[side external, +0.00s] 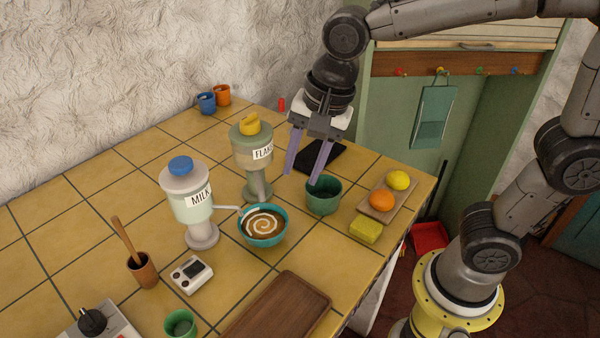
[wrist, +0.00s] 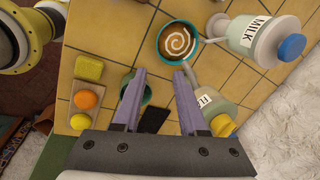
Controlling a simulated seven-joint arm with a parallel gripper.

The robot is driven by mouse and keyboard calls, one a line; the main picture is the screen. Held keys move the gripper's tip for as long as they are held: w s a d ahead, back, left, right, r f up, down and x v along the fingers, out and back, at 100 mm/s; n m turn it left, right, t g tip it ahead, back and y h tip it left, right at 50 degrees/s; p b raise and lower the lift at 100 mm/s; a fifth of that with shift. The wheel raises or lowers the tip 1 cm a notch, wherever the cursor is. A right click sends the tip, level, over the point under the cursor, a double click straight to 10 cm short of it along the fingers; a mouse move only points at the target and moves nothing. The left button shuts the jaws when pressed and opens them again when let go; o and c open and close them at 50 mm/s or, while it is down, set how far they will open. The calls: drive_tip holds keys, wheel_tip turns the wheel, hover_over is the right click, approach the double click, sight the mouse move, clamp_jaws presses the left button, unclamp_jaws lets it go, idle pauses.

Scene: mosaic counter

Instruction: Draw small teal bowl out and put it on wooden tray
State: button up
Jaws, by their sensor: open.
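A teal bowl (side external: 262,238) with brown content and a white spiral stands mid-counter, below the spout of the milk dispenser. It also shows at the top of the wrist view (wrist: 163,46). A plainer dark green-teal bowl (side external: 323,203) stands to its right. My gripper (side external: 301,176) is open and empty, pointing down above the counter, with its right finger close to the plainer bowl's rim; I cannot tell if they touch. In the wrist view, the left finger partly hides that bowl. A dark wooden tray (side external: 280,310) lies at the front, cut by the lower edge.
The milk dispenser (side external: 188,205) and flakes dispenser (side external: 255,165) stand left of my gripper. A board (side external: 375,213) holds a lemon and an orange, with a yellow sponge (side external: 365,231) nearby. A small scale (side external: 192,274), green cup (side external: 180,324) and wooden pot (side external: 143,270) stand front left.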

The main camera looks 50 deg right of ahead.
drive_tip(key=shift+s+a+f, duration=0.15)
drive_tip(key=shift+a+f, duration=0.35)
drive_tip(key=shift+a, duration=0.15)
approach(264, 229)
drive_tip(key=s+f, duration=0.2)
drive_tip(key=f, duration=0.1)
drive_tip(key=s+f, duration=0.1)
drive_tip(key=f, duration=0.1)
drive_tip(key=shift+s+a+f, duration=0.1)
drive_tip(key=shift+a+f, duration=0.1)
drive_tip(key=shift+a, duration=0.05)
drive_tip(key=shift+c, duration=0.4)
clamp_jaws()
idle(0.8)
